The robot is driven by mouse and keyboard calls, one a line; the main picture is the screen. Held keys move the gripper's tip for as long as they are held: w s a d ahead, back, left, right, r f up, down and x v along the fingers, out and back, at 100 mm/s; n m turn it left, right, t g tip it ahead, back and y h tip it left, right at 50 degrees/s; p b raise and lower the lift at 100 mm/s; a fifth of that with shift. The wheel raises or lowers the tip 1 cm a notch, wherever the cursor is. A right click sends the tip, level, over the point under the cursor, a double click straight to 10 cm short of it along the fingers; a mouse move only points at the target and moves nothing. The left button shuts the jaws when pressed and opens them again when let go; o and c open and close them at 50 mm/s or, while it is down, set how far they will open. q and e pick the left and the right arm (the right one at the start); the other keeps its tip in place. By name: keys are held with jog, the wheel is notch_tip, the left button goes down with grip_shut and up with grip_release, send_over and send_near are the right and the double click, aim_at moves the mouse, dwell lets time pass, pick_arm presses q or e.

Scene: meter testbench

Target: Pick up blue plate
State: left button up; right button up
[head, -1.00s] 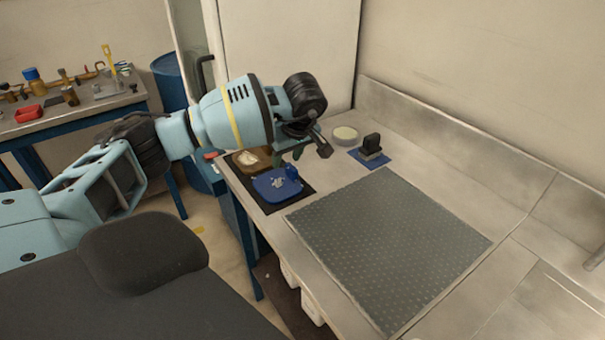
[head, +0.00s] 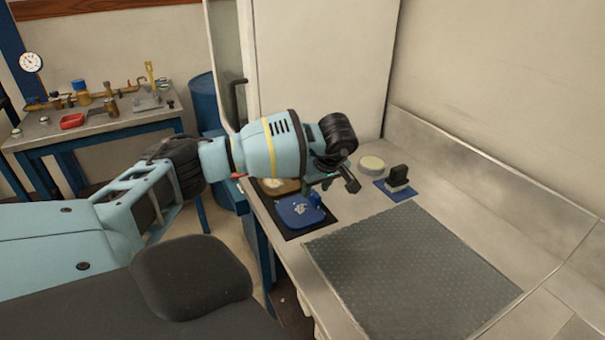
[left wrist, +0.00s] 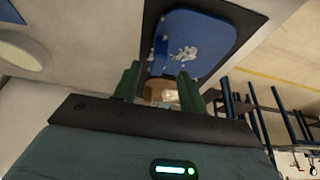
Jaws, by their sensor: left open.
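The blue plate (head: 300,211) lies on a dark mat (head: 290,227) at the left edge of the metal bench, with pale marks on its top and a raised blue part at its right side. In the left wrist view the blue plate (left wrist: 198,45) is ahead of the fingers. My left gripper (left wrist: 158,82) is open and empty, its two green fingers apart with the plate beyond their tips. My right gripper is not in view.
A brown plate (head: 277,187) sits just behind the blue one. A round pale tin (head: 371,163) and a black-handled block on a blue pad (head: 397,180) stand to the right. A grey textured mat (head: 415,270) covers the front bench. A tool table (head: 95,120) is at back left.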

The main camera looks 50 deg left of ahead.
aim_at(315, 193)
pick_arm(q)
jog(key=shift+x, duration=1.95)
jog(key=shift+w+d, duration=0.1)
jog(key=shift+d, duration=0.05)
jog(key=shift+c, duration=0.4)
grip_shut()
jog(key=shift+r, duration=0.1)
